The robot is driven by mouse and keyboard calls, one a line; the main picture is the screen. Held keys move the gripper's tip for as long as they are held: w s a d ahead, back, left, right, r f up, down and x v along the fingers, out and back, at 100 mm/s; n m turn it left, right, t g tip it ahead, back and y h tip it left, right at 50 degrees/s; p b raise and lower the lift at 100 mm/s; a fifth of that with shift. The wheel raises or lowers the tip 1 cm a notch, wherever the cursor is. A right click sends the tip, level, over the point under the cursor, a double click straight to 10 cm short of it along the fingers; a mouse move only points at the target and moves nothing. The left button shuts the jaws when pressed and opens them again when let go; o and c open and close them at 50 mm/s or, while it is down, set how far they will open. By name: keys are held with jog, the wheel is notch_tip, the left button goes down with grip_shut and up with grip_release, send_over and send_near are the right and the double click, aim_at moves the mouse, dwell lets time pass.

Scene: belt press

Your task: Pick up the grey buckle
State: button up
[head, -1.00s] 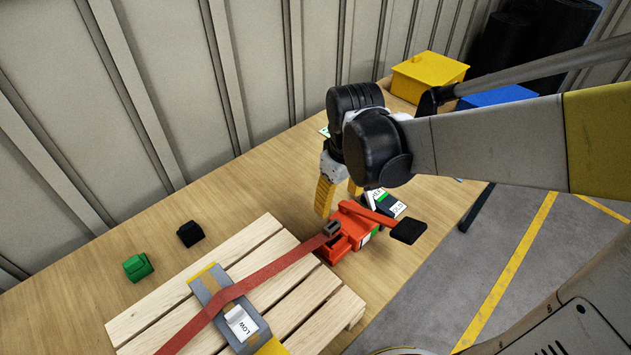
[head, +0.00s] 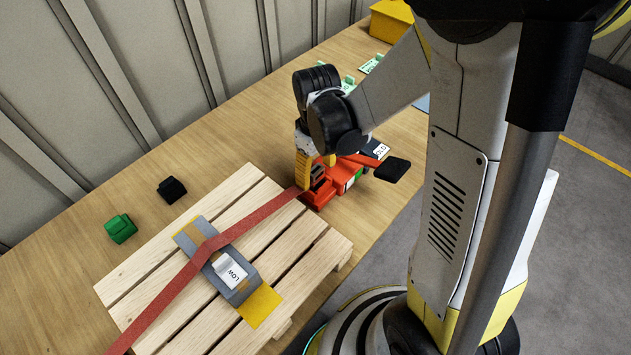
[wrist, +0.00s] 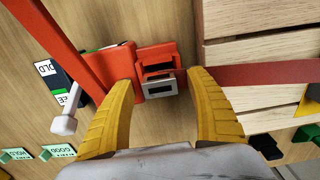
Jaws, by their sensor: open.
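The grey buckle (wrist: 159,88) is a small rectangular frame at the edge of the red press (wrist: 110,66), and it shows between my fingers in the wrist view. In the head view the buckle (head: 318,179) is dark and partly covered by my gripper (head: 316,175). In the wrist view my gripper (wrist: 160,80) is open, with one yellow finger on each side of the buckle and gaps between. The red strap (wrist: 265,74) runs from the right and passes behind the right finger. Whether it joins the buckle is hidden there.
A wooden pallet (head: 135,277) bears a grey block marked LOW (head: 230,271) under the strap (head: 165,299). The press has a red lever with a black end (head: 392,169). Green (head: 120,229) and black (head: 172,189) blocks stand on the bare table at left.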

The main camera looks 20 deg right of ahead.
jog(key=shift+f, duration=0.55)
grip_shut()
jog(key=shift+r, duration=0.1)
